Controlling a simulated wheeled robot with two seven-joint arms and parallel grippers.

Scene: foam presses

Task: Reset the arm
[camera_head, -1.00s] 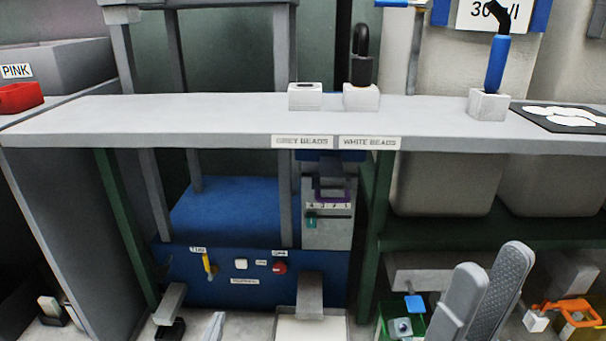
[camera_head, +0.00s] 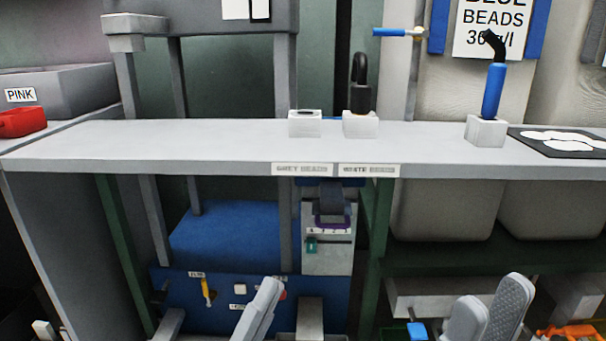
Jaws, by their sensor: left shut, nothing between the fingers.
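My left gripper (camera_head: 268,290) shows at the bottom centre, in front of the blue machine panel. Its grey fingers lie together with nothing between them, tilted up to the right. My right gripper (camera_head: 490,300) shows at the bottom right, its two grey fingers pointing up and standing a little apart. No object shows between them. The wrists of both arms are below the picture edge.
A long grey shelf (camera_head: 200,146) crosses above both grippers. It carries white blocks, a black-handled piece (camera_head: 361,90) and a blue-handled tool (camera_head: 493,92). The blue panel (camera_head: 180,300) has a yellow lever (camera_head: 207,291). An orange item (camera_head: 572,331) lies at bottom right.

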